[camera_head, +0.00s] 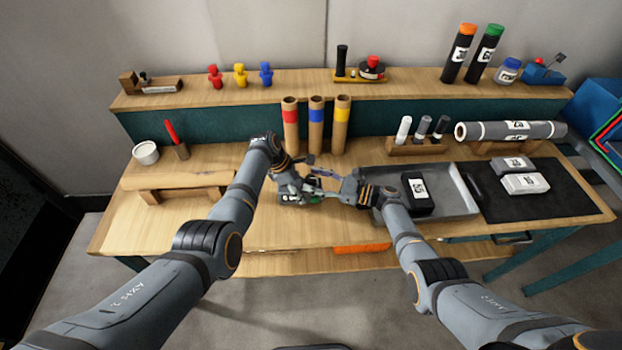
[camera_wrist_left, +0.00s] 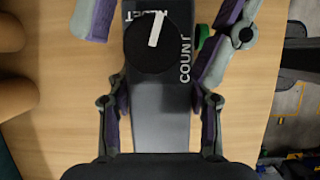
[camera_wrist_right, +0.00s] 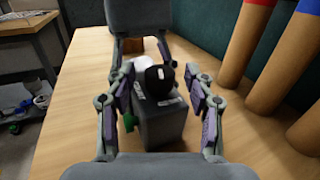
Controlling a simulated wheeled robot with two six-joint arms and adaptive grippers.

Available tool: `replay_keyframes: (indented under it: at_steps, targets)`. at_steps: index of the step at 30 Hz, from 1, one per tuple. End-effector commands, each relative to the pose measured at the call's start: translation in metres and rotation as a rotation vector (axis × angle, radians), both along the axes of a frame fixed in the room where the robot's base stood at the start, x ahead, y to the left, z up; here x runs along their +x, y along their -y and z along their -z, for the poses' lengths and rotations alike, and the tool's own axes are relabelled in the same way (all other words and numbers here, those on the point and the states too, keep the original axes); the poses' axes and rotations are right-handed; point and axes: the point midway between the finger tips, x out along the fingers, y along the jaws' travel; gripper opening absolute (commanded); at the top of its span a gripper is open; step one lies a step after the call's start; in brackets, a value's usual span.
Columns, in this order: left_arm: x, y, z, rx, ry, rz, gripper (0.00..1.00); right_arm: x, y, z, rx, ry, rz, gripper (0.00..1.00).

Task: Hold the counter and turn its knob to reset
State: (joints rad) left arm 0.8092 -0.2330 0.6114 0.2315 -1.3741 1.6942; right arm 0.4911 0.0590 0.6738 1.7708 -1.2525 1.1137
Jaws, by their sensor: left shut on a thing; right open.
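The counter (camera_wrist_left: 160,110) is a grey box with a round black knob (camera_wrist_left: 150,50) bearing a white pointer. In the left wrist view the pointer tilts up toward the partly covered RESET lettering; COUNT is printed at the knob's right. My left gripper (camera_wrist_left: 160,28) is shut on the counter, its fingers along both sides. In the head view the counter is mostly hidden by my left gripper (camera_head: 300,190). My right gripper (camera_wrist_right: 158,105) is open, facing the counter (camera_wrist_right: 160,125), with the knob (camera_wrist_right: 160,78) between and beyond its fingers. I cannot tell whether it touches.
Three cardboard tubes (camera_head: 316,125) with coloured bands stand behind the grippers. A metal tray (camera_head: 455,180) with a black box (camera_head: 417,190) lies to the right. A brown roll (camera_head: 175,179) lies on the left. The front left table top is clear.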

Motion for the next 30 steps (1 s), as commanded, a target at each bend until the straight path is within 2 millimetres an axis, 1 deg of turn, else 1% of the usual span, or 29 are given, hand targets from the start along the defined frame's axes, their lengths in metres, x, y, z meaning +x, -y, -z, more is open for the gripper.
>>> replay_keyframes:
  at_steps: [1, 6, 9, 12, 15, 18, 26, 29, 30]
  targets:
    - [0.0, 0.0, 0.0, 0.001, 0.0, 0.0, 0.08, -0.005, 0.012, 0.002, -0.004, 0.0, 0.0, 0.54]
    - [0.0, 0.0, 0.0, 0.0, 0.0, 0.0, 0.08, -0.022, 0.051, 0.002, -0.006, 0.0, 0.0, 0.54]
    - [0.0, 0.0, 0.0, 0.0, 0.0, 0.0, 0.08, -0.03, 0.071, 0.002, -0.006, -0.001, 0.0, 0.54]
    - [0.0, 0.0, 0.0, 0.0, 0.0, 0.0, 0.08, -0.036, 0.085, 0.001, -0.004, -0.001, 0.0, 0.54]
    - [0.0, 0.0, 0.0, 0.0, 0.0, 0.0, 0.08, -0.039, 0.093, 0.001, -0.003, -0.001, -0.001, 0.54]
    - [0.0, 0.0, 0.0, 0.0, 0.0, 0.0, 0.08, -0.041, 0.096, 0.001, -0.002, -0.001, -0.001, 0.54]
    - [0.0, 0.0, 0.0, 0.0, 0.0, 0.0, 0.08, -0.041, 0.095, 0.0, 0.0, 0.003, 0.0, 0.54]
    - [0.0, 0.0, 0.0, 0.0, 0.0, 0.0, 0.08, -0.048, 0.091, -0.006, 0.02, 0.041, 0.012, 0.54]
    - [0.0, 0.0, 0.0, 0.0, 0.0, 0.0, 0.08, -0.054, 0.089, -0.011, 0.037, 0.069, 0.022, 0.54]
